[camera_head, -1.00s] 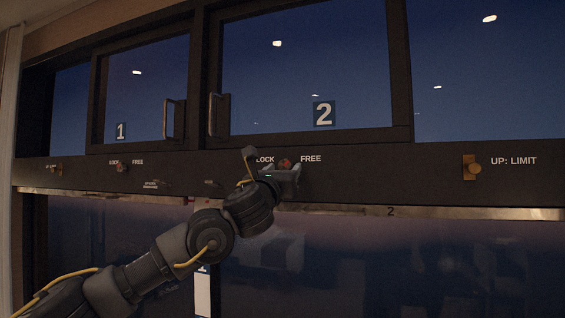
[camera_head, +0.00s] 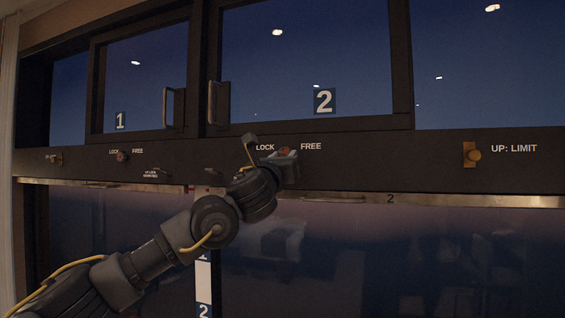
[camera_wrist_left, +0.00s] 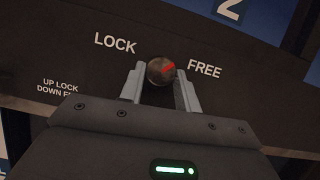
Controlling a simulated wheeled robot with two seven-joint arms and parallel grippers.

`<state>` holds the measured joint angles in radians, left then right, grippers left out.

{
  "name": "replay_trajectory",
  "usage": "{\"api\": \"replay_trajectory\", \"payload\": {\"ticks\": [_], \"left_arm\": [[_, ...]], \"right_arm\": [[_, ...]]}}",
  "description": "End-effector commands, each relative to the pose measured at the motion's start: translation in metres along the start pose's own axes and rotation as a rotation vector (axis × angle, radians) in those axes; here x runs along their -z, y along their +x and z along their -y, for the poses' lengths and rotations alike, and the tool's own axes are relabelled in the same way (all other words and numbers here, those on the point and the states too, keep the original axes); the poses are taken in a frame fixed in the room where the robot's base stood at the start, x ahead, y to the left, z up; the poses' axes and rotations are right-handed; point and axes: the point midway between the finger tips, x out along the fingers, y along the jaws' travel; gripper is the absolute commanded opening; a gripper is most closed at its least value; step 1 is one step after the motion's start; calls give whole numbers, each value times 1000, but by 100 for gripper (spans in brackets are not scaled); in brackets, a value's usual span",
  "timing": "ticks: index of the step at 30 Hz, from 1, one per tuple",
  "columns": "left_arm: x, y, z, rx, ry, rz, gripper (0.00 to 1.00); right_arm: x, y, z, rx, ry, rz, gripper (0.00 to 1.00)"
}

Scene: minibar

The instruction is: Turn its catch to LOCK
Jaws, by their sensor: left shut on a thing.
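The catch under window 2 is a round brownish knob with a red mark, between the words LOCK and FREE; it shows in the left wrist view (camera_wrist_left: 161,70). Its red mark points up and right, on the FREE side. My left gripper (camera_wrist_left: 160,84) has a finger on each side of the knob and is shut on it. In the head view my left gripper (camera_head: 285,163) reaches the catch from below left and hides most of it; a bit of the reddish knob (camera_head: 285,150) shows. My right gripper is not in view.
Window 2 (camera_head: 305,60) and window 1 (camera_head: 145,85) have vertical handles, one each (camera_head: 218,103). Another LOCK/FREE knob (camera_head: 121,156) is at left. A brass stop (camera_head: 470,154) marked UP: LIMIT is at right. A metal strip (camera_head: 430,200) runs below the dark rail.

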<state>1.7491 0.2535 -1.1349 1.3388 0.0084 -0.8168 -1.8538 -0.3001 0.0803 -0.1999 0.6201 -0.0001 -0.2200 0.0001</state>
Motion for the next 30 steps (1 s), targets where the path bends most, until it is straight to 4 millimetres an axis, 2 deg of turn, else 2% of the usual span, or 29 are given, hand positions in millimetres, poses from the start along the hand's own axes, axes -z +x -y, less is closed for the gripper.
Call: {"api": "replay_trajectory", "payload": {"ticks": [1, 9, 15, 22, 30], "left_arm": [[4, -2, 0, -10, -23, 1, 10], [5, -2, 4, -89, -218, 2, 10], [3, -1, 6, -162, -393, 1, 10], [0, 0, 8, -246, -595, 0, 10], [-4, 2, 10, -345, -832, 0, 10]], "right_arm": [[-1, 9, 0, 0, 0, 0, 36], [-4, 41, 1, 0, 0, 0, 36], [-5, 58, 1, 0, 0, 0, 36], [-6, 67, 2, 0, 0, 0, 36], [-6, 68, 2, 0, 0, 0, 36]]}}
